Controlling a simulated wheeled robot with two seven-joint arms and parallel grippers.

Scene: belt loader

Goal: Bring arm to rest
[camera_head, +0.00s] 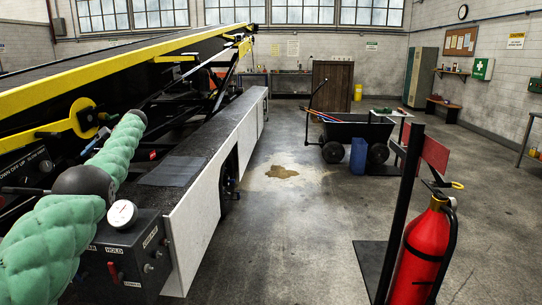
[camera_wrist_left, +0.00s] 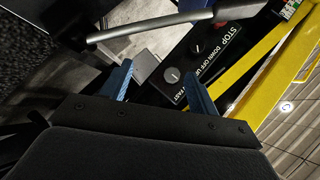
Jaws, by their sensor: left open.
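My left arm comes in from the left in the head view, with green padded links reaching over the belt loader (camera_head: 205,172). Beyond the fingers is a black control panel (camera_wrist_left: 222,58) with knobs and the words STOP, DOWN, OFF, UP and FAST. A grey bar (camera_wrist_left: 165,24) crosses above the fingertips. I cannot tell whether any finger touches the panel. My right gripper is in neither view.
The loader's yellow rail (camera_head: 110,62) slopes up at the left. A gauge (camera_head: 122,214) and a lower control box (camera_head: 125,255) stand near my arm. A red fire extinguisher (camera_head: 420,255) stands at the right. A black cart (camera_head: 352,132) stands farther back.

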